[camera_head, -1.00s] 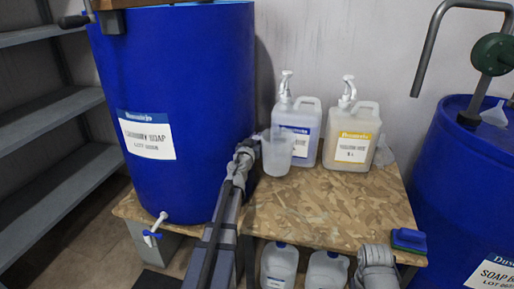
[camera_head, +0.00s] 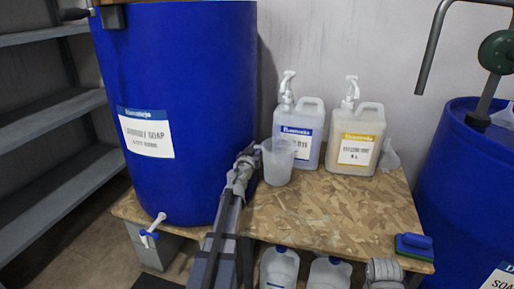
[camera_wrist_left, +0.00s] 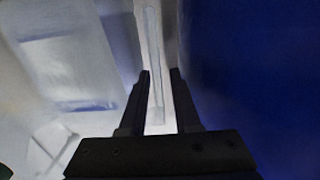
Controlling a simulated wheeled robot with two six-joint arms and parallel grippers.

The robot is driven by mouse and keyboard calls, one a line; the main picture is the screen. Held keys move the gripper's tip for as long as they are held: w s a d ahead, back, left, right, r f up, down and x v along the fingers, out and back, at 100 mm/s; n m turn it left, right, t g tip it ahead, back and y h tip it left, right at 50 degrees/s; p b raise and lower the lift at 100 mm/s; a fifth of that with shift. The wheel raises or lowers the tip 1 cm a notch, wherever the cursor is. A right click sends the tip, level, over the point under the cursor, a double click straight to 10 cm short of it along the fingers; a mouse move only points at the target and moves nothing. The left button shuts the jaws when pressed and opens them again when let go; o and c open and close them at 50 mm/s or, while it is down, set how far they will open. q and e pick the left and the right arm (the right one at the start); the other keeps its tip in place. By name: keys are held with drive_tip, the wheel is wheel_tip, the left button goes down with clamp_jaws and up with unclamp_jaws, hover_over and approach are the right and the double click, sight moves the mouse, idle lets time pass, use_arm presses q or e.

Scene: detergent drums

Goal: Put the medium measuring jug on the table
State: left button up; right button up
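The measuring jug (camera_head: 279,163) is translucent and upright at the back left of the wooden table (camera_head: 325,215), in front of the blue-labelled bottle. My left gripper (camera_head: 246,160) reaches it from the left and is shut on its handle. In the left wrist view the pale handle strip (camera_wrist_left: 156,85) runs between the two dark fingers (camera_wrist_left: 160,75). The jug's base is at or just above the table top; I cannot tell whether it touches. My right gripper is not seen; only a grey part of my right arm shows at the bottom edge.
A blue-labelled pump bottle (camera_head: 308,118) and a yellow-labelled one (camera_head: 355,140) stand behind. A small translucent vessel (camera_head: 390,158) is beside them. Blue drums stand left (camera_head: 190,90) and right (camera_head: 460,185). A blue sponge or brush (camera_head: 413,245) lies at the front right. The table's middle is clear.

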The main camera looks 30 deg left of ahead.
use_arm(q)
drive_tip(key=shift+o, duration=0.3)
drive_tip(key=shift+r, duration=0.15)
drive_tip(key=v, duration=1.2)
